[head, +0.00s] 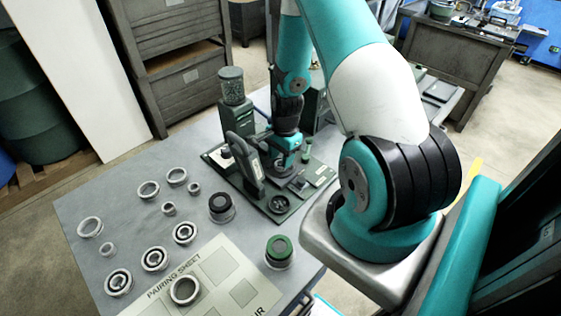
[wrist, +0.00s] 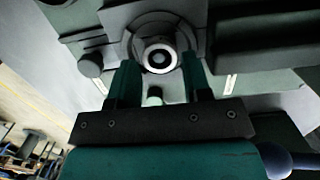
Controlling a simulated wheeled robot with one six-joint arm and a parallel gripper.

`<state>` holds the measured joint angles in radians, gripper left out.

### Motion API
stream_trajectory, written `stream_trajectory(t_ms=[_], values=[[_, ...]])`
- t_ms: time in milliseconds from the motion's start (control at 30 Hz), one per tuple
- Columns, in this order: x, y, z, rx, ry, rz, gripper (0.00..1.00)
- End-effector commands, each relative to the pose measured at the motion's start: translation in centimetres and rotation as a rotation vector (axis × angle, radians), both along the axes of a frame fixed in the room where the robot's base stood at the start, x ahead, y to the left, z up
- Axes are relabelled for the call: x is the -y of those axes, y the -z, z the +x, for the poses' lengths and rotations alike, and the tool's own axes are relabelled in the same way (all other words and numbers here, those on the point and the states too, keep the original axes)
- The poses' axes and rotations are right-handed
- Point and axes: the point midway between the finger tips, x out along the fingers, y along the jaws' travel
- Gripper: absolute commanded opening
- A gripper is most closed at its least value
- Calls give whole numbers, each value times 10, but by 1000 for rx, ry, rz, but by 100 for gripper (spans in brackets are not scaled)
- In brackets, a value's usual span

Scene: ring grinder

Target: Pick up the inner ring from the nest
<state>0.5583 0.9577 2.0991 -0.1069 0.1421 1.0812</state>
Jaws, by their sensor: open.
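The inner ring (wrist: 158,57), a small pale metal ring with a dark bore, sits in the round grey nest (wrist: 134,35) on the machine in the wrist view. My gripper (wrist: 158,68) is open, with one teal finger to each side just below the ring in the picture. The fingers do not visibly press on the ring, and I cannot tell how much height separates them. In the head view my gripper (head: 285,162) is down over the green machine (head: 265,205), and the arm hides the ring in the nest.
Several loose rings (head: 89,227) lie on the grey table (head: 130,190) at left. A pairing sheet (head: 220,265) and a green-topped gauge (head: 279,250) are in front.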

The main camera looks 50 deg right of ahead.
Motion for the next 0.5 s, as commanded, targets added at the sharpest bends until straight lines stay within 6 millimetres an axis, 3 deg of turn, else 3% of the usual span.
stream_trajectory(t_ms=[200, 433, 500], values=[[-2, 19, 0, -2, 0, 1, 45], [-2, 20, 0, 0, 1, 0, 45], [-2, 20, 0, 0, 1, 0, 31]])
